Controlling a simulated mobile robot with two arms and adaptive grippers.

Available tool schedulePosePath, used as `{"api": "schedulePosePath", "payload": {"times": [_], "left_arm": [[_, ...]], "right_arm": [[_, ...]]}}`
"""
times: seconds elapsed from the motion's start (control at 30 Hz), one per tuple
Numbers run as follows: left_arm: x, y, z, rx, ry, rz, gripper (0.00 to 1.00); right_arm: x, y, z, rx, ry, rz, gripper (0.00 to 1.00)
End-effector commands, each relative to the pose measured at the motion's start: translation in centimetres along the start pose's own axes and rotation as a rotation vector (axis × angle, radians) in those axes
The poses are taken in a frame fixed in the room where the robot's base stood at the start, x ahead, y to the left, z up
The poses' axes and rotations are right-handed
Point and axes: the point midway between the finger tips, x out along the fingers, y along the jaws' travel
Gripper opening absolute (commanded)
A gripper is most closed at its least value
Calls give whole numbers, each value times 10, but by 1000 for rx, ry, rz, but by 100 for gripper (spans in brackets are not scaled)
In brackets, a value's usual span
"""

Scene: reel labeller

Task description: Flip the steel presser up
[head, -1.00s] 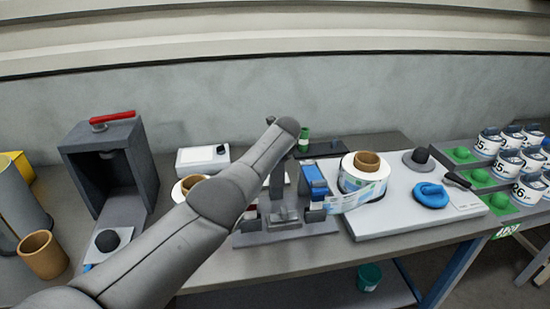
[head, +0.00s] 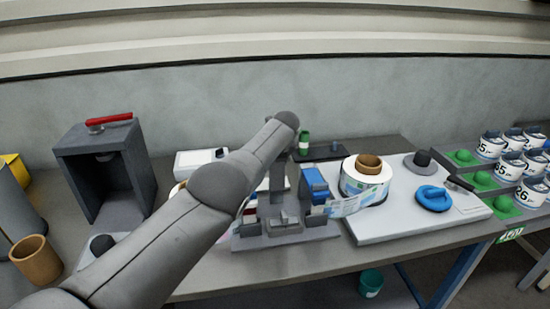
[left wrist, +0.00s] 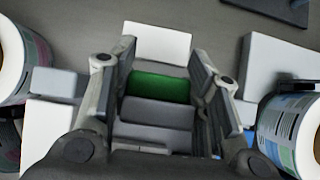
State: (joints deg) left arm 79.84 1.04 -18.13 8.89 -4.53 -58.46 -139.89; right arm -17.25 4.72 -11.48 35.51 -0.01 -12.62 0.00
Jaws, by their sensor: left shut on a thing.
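The reel labeller (head: 285,236), a grey fixture with a blue block (head: 315,180), stands at mid-table in the head view. My left arm reaches across it and hides part of it. In the left wrist view my left gripper (left wrist: 160,85) has its fingers on both sides of a grey stepped part, which appears to be the steel presser (left wrist: 155,112). The gripper is shut on it. A green block (left wrist: 160,87) shows between the fingers. The presser's tilt is hard to tell. My right gripper is not in view.
A dark open-fronted box with a red handle (head: 109,118) stands at left.

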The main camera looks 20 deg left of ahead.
Motion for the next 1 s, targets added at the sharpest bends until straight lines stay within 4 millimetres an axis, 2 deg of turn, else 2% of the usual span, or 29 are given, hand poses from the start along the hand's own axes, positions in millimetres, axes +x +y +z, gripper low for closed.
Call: {"api": "schedulePosePath", "payload": {"times": [0.03,0.1,0.13,0.3,0.77,1.0], "left_arm": [[5,1,-9,0,20,5,0],[5,1,-9,0,20,5,0],[5,1,-9,0,20,5,46],[3,1,-6,0,13,4,66],[0,0,-2,-1,4,2,66],[-8,0,1,-2,1,2,66]], "right_arm": [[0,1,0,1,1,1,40],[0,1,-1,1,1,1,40],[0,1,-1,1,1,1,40],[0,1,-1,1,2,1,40],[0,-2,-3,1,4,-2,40],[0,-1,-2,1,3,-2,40]]}}
